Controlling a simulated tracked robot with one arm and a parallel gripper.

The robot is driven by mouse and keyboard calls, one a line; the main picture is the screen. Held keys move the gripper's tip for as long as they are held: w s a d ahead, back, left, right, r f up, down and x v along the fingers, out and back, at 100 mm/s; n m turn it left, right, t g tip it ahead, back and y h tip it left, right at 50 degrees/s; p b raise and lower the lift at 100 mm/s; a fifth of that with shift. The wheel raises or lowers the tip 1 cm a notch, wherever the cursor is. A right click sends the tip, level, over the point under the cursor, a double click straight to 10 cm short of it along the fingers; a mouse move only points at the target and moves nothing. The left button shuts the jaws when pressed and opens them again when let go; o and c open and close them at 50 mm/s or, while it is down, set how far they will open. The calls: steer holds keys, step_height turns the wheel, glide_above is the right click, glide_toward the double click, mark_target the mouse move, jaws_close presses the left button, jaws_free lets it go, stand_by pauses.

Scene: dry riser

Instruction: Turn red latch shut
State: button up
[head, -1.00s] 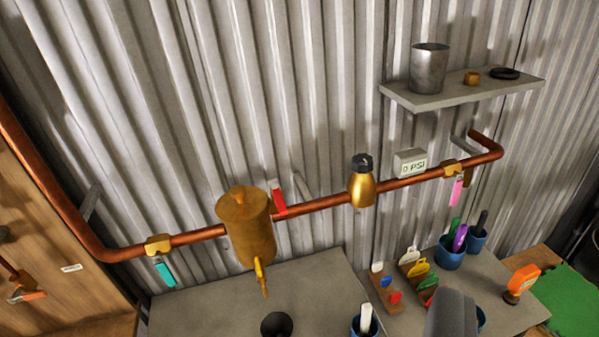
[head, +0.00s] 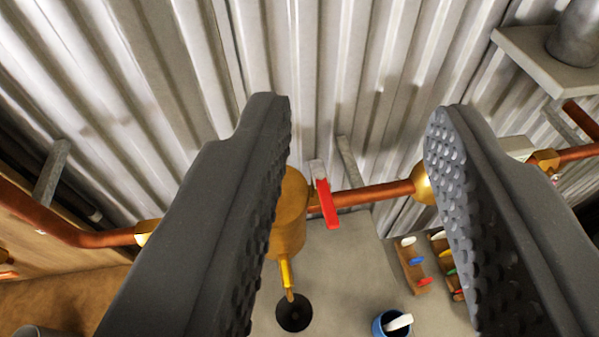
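The red latch (head: 327,203) is a short red lever on the copper pipe (head: 372,194), just right of the brass canister (head: 291,214). It hangs down across the pipe from a grey metal piece at its top, tilted slightly. My gripper (head: 362,115) is wide open, with its two dark dimpled fingers large in the foreground. In the head view the latch shows between the fingers, nearer the left one, and nothing is held. The fingers appear apart from the latch; the exact distance is hard to tell. The left finger hides part of the canister.
A brass bottle-shaped fitting (head: 421,185) sits on the pipe, partly behind the right finger. Below are a black round opening (head: 293,313), a blue cup (head: 391,324) and a rack of coloured tags (head: 412,264). A grey shelf (head: 553,66) juts out at upper right. Corrugated wall stands behind.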

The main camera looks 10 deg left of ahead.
steer(key=n+g+p, duration=0.3)
steer(key=g+p, duration=1.2)
steer(key=p, duration=0.1)
glide_above(330, 206)
step_height(330, 206, down, 18)
steer(key=shift+r, duration=0.1)
steer(key=shift+f+p, duration=0.8)
steer(key=shift+f, duration=2.65)
